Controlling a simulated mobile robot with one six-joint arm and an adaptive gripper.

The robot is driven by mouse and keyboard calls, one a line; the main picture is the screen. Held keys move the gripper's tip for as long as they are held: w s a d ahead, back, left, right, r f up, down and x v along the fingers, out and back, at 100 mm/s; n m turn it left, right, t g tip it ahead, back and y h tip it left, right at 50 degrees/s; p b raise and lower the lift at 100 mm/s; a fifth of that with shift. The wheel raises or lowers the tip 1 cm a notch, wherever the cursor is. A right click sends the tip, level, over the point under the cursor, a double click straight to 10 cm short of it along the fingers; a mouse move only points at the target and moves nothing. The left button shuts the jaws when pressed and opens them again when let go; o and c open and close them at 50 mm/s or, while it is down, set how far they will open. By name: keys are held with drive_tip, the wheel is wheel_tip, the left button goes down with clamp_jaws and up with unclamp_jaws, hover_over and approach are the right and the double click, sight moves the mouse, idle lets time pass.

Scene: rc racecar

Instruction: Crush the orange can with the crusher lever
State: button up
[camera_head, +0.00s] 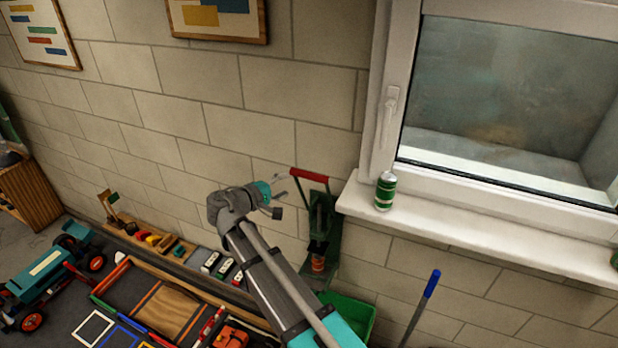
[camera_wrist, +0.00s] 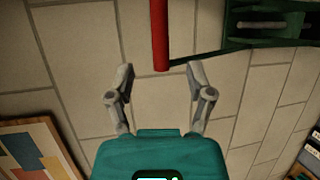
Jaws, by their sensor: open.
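The green crusher (camera_head: 325,225) is fixed to the wall left of the window sill. Its lever ends at the top in a red handle (camera_head: 309,174), which is raised. The orange can (camera_head: 318,264) stands upright low in the crusher. My gripper (camera_head: 279,195) is open and empty, just left of the lever. In the wrist view the near end of the red handle (camera_wrist: 160,35) lies at the opening between my fingertips (camera_wrist: 158,68), with a gap on each side. The green crusher frame (camera_wrist: 235,45) shows at upper right there. The orange can is not visible in the wrist view.
A green can (camera_head: 385,191) stands on the white window sill (camera_head: 460,230). A green bin (camera_head: 350,312) is below the crusher. A blue-handled pole (camera_head: 432,284) leans at right. Toy vehicles (camera_head: 50,270) and trays lie at lower left.

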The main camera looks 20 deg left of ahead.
sight(305, 177)
drive_tip(key=b+x, duration=0.1)
drive_tip(key=x, duration=0.8)
drive_tip(key=shift+w+d+b, duration=0.2)
drive_tip(key=shift+w+b, duration=0.1)
clamp_jaws()
